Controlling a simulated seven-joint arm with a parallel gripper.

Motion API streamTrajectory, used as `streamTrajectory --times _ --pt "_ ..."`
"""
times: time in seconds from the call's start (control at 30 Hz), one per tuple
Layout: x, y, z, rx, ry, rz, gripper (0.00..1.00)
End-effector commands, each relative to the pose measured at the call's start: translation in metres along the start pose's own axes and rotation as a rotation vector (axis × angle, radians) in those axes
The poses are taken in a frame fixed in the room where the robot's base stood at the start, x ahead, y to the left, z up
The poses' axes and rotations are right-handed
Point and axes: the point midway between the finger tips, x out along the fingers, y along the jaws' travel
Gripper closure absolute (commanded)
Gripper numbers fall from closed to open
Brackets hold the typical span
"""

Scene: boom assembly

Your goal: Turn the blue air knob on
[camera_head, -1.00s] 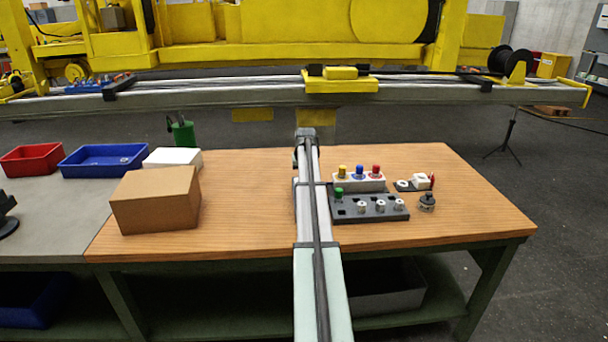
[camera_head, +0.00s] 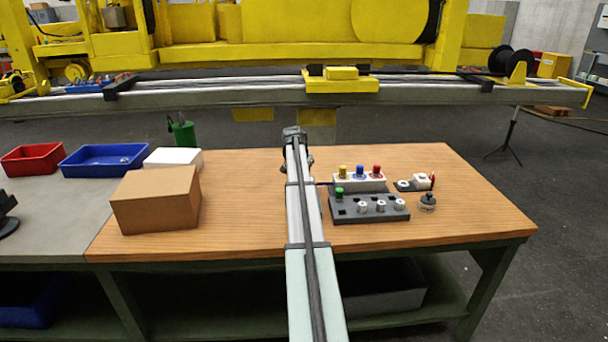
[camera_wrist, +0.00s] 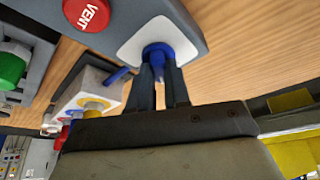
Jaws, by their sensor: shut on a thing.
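The blue air knob (camera_wrist: 156,50) sits on a white plate (camera_wrist: 135,42) on a grey box (camera_wrist: 190,15) in the wrist view. My gripper (camera_wrist: 161,72) has its two dark fingers on either side of the knob and is shut on it. A red button marked VENT (camera_wrist: 87,13) is on the same box. The knob's pointing direction cannot be made out. In the head view, my arm hides the box and the gripper's fingertips.
Right of my arm stand a white block (camera_head: 346,184) with yellow, blue and red knobs and a dark holder (camera_head: 372,215) with a green knob. A cardboard box (camera_head: 155,200) is on the left. Bare wooden table (camera_head: 245,220) lies between that box and my arm.

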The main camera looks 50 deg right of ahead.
Motion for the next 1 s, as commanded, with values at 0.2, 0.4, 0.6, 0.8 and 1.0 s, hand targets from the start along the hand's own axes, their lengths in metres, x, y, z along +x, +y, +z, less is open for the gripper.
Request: streamTrajectory --times 0.2,0.4,0.6,0.8,1.0 --pt "0.0002 -0.0026 -0.0015 0.189 0.001 0.08 1.0" --pt "0.0005 -0.0036 -0.0023 0.366 0.0 0.154 1.0" --pt "0.0006 -0.005 -0.0028 0.54 0.0 0.225 1.0" --pt "0.0008 -0.0056 -0.0034 0.699 0.001 0.291 1.0" --pt "0.001 -0.0059 -0.0035 0.823 0.0 0.341 1.0"
